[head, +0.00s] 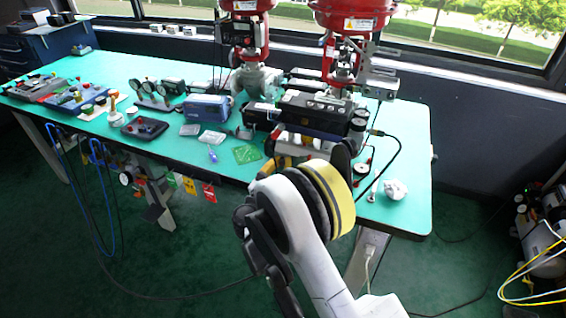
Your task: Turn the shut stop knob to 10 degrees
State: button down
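A black valve positioner (318,108) is mounted at the front of the right red valve actuator (352,12), above the teal bench. Small round parts show at its right end, but the shut stop knob is too small to pick out. My arm reaches in from the lower right, and its yellow-banded wrist (333,192) is just in front of and below the positioner. My gripper (300,143) is mostly hidden beyond the wrist, close under the positioner's front. I cannot tell its fingers' opening, or whether it touches anything.
The teal bench (400,215) holds a second red actuator (243,35), a blue-grey box (207,107), a green circuit board (247,154), and gauges (148,88). A crumpled white item (395,189) lies at right. A black cable (395,160) loops beside the positioner. Floor in front is open.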

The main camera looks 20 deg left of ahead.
jog(key=shift+m, duration=0.3)
jog(key=m, duration=0.5)
jog(key=shift+m, duration=0.3)
jog(key=m, duration=0.5)
jog(key=shift+m, duration=0.7)
jog(key=c, duration=1.3)
grip_release()
jog(key=shift+c, duration=0.2)
jog(key=s+a, duration=0.1)
jog(key=s, duration=1.1)
